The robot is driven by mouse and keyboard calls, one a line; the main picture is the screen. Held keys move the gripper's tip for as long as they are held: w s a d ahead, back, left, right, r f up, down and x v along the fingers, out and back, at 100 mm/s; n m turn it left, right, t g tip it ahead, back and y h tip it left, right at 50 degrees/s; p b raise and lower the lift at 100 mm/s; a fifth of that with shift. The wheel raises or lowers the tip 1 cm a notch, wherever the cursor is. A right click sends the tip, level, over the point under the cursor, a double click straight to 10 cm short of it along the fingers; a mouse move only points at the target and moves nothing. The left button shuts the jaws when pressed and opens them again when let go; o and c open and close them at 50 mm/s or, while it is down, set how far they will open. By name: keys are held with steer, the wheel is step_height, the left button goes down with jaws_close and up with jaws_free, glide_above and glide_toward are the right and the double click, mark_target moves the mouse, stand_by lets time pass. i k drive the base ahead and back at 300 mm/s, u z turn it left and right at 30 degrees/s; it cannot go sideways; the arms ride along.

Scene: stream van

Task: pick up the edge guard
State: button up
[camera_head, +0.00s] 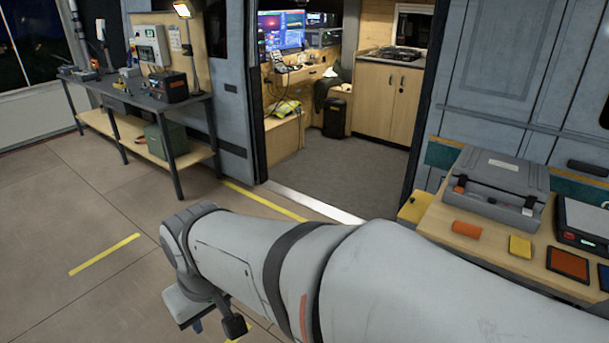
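No thing in view is plainly marked as the edge guard. A short, rounded orange piece (467,229) lies on the wooden table at the right, near its front edge, and may be it.
The wooden table (456,242) also holds a grey case (502,178), a small yellow block (520,247), a flat orange-faced item (568,264) and a dark device (583,222). A workbench (193,107) stands at the left. The tiled floor (110,200) between is clear.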

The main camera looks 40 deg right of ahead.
mark_target(462, 227)
steer(key=i, duration=1.5)
steer(key=z, duration=3.4)
steer(key=i, duration=0.95)
steer(key=u, duration=0.05)
